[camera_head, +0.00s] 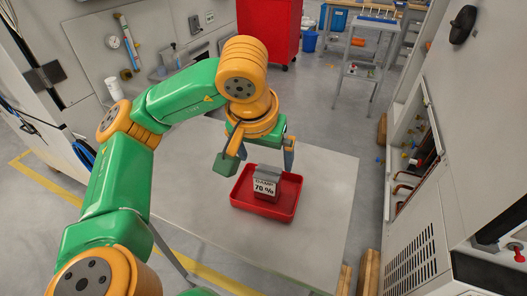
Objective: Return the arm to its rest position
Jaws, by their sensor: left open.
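My left arm comes in from the left in green and orange, bends at the top and points down over the table. My left gripper (256,160) is open, with its two fingers well apart, above the far side of a red tray (284,212). A small block (265,186) with a grey top and a label reading "70 %" stands in the tray below the gripper. The fingers appear apart from the block, with nothing visible between them. My right gripper is not in view.
The tray sits on a pale grey tabletop (325,180) that is otherwise clear. A machine cabinet (420,235) with pipes stands on the right. A wall panel (140,50) with tools is at the left. A red cabinet (268,25) and a metal cart (362,70) stand at the back.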

